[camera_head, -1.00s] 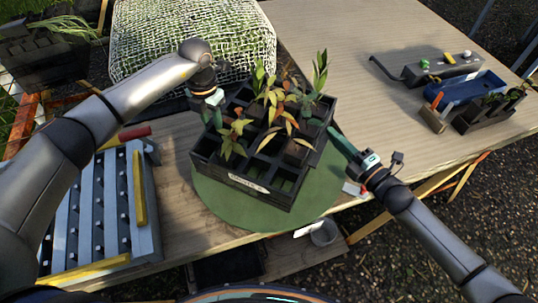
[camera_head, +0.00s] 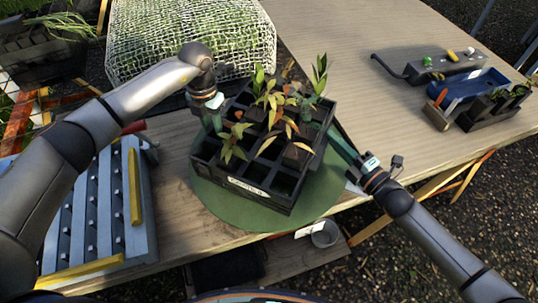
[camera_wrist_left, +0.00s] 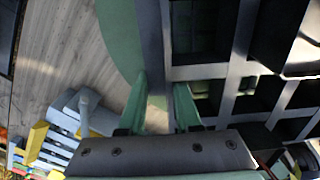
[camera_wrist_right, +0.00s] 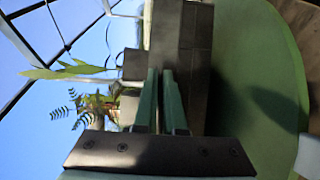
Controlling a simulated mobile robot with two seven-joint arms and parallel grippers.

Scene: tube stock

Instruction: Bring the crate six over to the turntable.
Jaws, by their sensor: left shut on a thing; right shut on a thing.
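The crate (camera_head: 243,186) is a black, divided box with a pale label on its front wall and several leafy plants in its cells. The label is too small to read. The crate is over the green turntable (camera_head: 215,203), whose rim shows at the front, left and right. I cannot tell whether its base touches the disc. My left gripper (camera_head: 211,119) is shut on the crate's left wall, which also shows between its fingers in the left wrist view (camera_wrist_left: 160,100). My right gripper (camera_head: 346,148) is shut on the crate's right wall; its fingers show in the right wrist view (camera_wrist_right: 162,98).
A grey rack with yellow bars (camera_head: 85,215) stands at the left. A white netted cover (camera_head: 190,40) is behind the crate. A blue tray (camera_head: 470,84), a grey fixture (camera_head: 445,65) and a dark planter (camera_head: 490,108) are at the right. The wooden tabletop (camera_head: 340,45) behind is clear.

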